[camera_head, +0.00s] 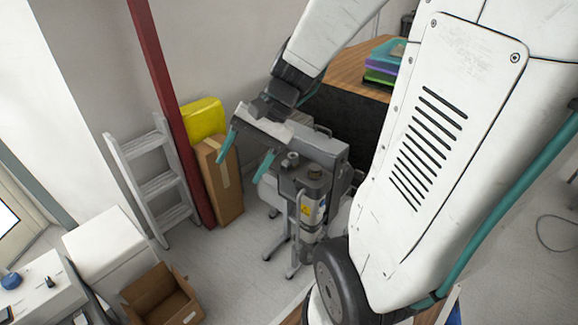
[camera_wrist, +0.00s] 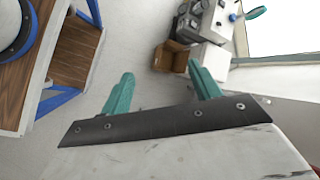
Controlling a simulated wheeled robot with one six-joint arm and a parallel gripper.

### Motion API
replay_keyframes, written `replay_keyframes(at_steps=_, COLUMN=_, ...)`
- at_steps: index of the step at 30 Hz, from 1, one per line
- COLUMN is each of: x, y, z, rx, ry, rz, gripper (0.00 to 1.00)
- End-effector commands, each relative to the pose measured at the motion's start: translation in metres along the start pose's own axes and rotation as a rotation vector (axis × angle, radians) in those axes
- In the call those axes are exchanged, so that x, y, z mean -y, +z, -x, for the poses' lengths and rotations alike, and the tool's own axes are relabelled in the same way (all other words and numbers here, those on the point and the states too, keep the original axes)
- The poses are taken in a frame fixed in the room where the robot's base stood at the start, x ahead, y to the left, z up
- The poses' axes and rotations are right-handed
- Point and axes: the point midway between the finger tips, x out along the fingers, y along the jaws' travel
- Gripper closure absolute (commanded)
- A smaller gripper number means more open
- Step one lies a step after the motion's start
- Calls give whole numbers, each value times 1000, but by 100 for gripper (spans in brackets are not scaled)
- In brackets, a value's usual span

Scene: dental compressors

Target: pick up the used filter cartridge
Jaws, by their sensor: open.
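I cannot make out a used filter cartridge for certain in either view. In the head view, a grey compressor unit (camera_head: 325,150) stands on legs at the centre, with a pale cylinder (camera_head: 307,212) bearing a yellow label on its front. My gripper (camera_head: 243,157) is in front of the unit's upper left in the picture, its teal fingers spread and pointing down. In the wrist view, the open fingers (camera_wrist: 163,80) have nothing between them but floor and background. The gripper's body hides part of the unit.
An open cardboard box (camera_head: 162,296) lies on the floor near white cabinets (camera_head: 110,245). A grey step ladder (camera_head: 155,180), a red post (camera_head: 175,110), a tall carton (camera_head: 222,180) and a yellow item (camera_head: 203,118) stand by the wall. A wooden-topped table (camera_head: 365,65) is behind.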

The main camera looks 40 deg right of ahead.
Motion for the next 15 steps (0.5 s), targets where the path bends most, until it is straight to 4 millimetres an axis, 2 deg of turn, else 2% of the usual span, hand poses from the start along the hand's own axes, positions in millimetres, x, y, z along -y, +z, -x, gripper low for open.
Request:
replay_keyframes(at_steps=1, x=-2, y=-25, z=-2, rx=14, ry=-75, rz=-124, gripper=38)
replay_keyframes(at_steps=5, x=-11, y=-91, z=0, rx=23, ry=-288, rz=-430, gripper=38)
replay_keyframes(at_steps=8, x=-32, y=-146, z=4, rx=17, ry=-456, rz=-668, gripper=38)
replay_keyframes(at_steps=11, x=-68, y=-201, z=9, rx=0, ry=-625, rz=-911, gripper=38)
replay_keyframes(at_steps=12, x=-86, y=-221, z=11, rx=-8, ry=-691, rz=-1005, gripper=38)
replay_keyframes(at_steps=15, x=-135, y=-265, z=13, rx=-34, ry=-845, rz=-1224, gripper=38)
